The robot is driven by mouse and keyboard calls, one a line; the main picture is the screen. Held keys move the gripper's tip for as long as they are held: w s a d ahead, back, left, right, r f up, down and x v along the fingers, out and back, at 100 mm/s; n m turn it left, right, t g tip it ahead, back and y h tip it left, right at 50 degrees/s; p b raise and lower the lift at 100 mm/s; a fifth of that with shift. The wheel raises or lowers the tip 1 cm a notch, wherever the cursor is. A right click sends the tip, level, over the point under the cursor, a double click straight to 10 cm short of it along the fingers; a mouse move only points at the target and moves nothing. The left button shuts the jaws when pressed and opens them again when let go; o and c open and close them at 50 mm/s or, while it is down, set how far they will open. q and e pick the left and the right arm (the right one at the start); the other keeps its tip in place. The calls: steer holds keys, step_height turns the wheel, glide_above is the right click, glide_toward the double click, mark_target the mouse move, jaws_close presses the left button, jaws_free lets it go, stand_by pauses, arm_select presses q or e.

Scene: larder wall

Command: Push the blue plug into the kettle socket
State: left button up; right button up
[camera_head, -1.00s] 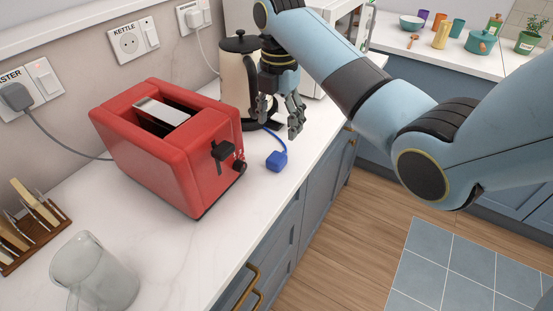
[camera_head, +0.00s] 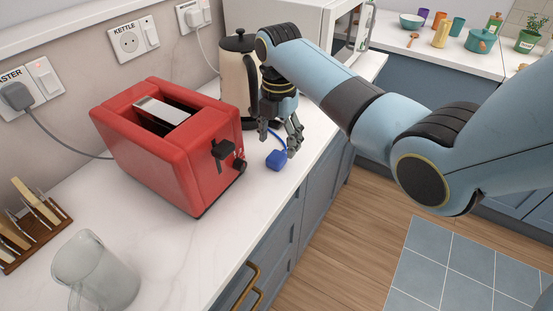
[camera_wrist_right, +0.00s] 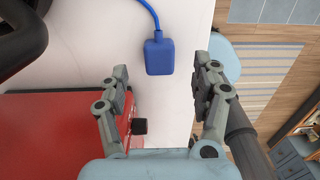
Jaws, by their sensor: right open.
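The blue plug (camera_head: 276,160) lies on the white counter in front of the kettle, its blue cord running back toward the kettle. It also shows in the right wrist view (camera_wrist_right: 159,57), ahead of and between the two fingers. My right gripper (camera_head: 278,147) is open and empty, close above and beside the plug; in the right wrist view (camera_wrist_right: 162,80) its fingers are spread wide. The kettle socket (camera_head: 129,42) is on the wall at upper left under the label KETTLE, with its holes empty. The cream and black kettle (camera_head: 238,80) stands partly behind my right arm. My left gripper is not in view.
A red toaster (camera_head: 165,145) stands left of the plug, close to my right gripper. A glass jug (camera_head: 95,270) and a toast rack (camera_head: 30,225) are at lower left. A microwave (camera_head: 345,30) is behind. The counter's front edge lies just right of the plug.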

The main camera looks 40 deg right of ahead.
mark_target(278, 154)
step_height(278, 154, down, 5)
steer(key=shift+f, duration=0.1)
stand_by(0.3)
steer(key=c, duration=1.2)
steer(key=shift+o, duration=0.2)
steer(key=r, duration=0.4)
steer(key=shift+s+d+r, duration=0.1)
steer(key=shift+s+r, duration=0.1)
steer(key=s+d+r, duration=0.4)
steer(key=s+r, duration=0.2)
steer(key=s, duration=0.4)
steer(key=shift+s+r, duration=0.15)
steer(key=shift+r, duration=0.2)
